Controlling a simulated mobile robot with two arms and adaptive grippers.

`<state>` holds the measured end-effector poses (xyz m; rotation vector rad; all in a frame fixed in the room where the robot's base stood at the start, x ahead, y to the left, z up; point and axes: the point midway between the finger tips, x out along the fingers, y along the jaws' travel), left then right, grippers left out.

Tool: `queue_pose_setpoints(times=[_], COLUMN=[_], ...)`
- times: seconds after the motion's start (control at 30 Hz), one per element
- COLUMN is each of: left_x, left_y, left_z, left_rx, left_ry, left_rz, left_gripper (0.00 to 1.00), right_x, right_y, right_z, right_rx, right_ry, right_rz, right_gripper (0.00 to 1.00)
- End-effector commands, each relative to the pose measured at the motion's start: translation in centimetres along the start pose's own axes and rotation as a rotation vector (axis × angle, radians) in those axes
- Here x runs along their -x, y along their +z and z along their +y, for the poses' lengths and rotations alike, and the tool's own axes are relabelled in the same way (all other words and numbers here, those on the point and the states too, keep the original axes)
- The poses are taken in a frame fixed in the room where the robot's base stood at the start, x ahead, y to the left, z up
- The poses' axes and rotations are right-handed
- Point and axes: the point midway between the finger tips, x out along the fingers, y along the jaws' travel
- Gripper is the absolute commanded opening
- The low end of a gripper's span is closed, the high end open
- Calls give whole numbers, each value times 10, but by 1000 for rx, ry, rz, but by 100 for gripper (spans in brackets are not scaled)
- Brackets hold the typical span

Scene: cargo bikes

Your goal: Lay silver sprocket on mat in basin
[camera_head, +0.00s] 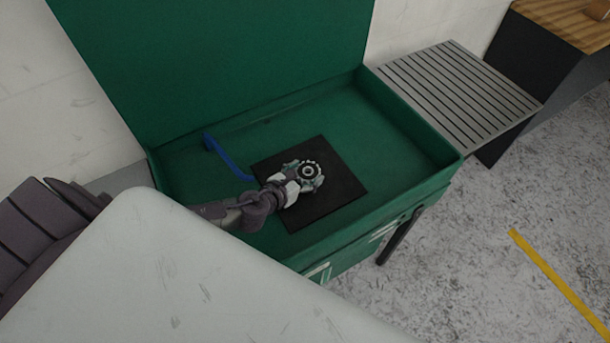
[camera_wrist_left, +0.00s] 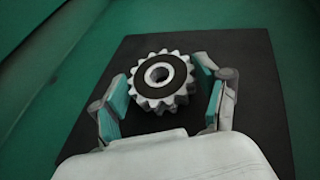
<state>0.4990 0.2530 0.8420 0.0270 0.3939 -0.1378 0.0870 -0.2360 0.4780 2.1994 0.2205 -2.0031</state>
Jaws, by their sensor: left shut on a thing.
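The silver sprocket (camera_head: 311,167) is a toothed ring with a dark face and a hole in its middle; it also shows in the left wrist view (camera_wrist_left: 178,97). My left gripper (camera_head: 304,174) is shut on the sprocket, with one teal-padded finger at each side of it. The black square mat (camera_head: 335,194) lies flat on the floor of the green basin (camera_head: 405,163). The sprocket is over the mat, inside its edges; I cannot tell whether it touches the mat. My right gripper is not in view.
A blue bent handle (camera_head: 224,158) is in the basin left of the mat. A slatted grey rack (camera_head: 455,85) adjoins the basin's right side, and a tall green panel (camera_head: 220,60) rises behind. The basin floor right of the mat is clear.

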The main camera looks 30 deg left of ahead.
Motion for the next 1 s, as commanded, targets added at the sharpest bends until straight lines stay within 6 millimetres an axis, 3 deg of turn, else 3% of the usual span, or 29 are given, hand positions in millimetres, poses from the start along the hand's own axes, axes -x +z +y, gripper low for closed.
queue_pose_setpoints(times=[0.47, 0.5, 0.63, 1.0], left_x=[-5, -5, -5, -4], left_y=[-10, -12, -11, -8], left_z=[0, 0, 0, 0], left_rx=[-1, -1, -1, -1], left_ry=[0, 0, 0, 0], left_rz=[-3, -1, -1, -1], left_gripper=[20, 76, 97, 99], right_x=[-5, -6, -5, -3], right_y=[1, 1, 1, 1], right_z=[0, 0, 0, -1], right_rx=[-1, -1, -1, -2], right_ry=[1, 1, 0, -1], right_rz=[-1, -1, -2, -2], right_gripper=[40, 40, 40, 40])
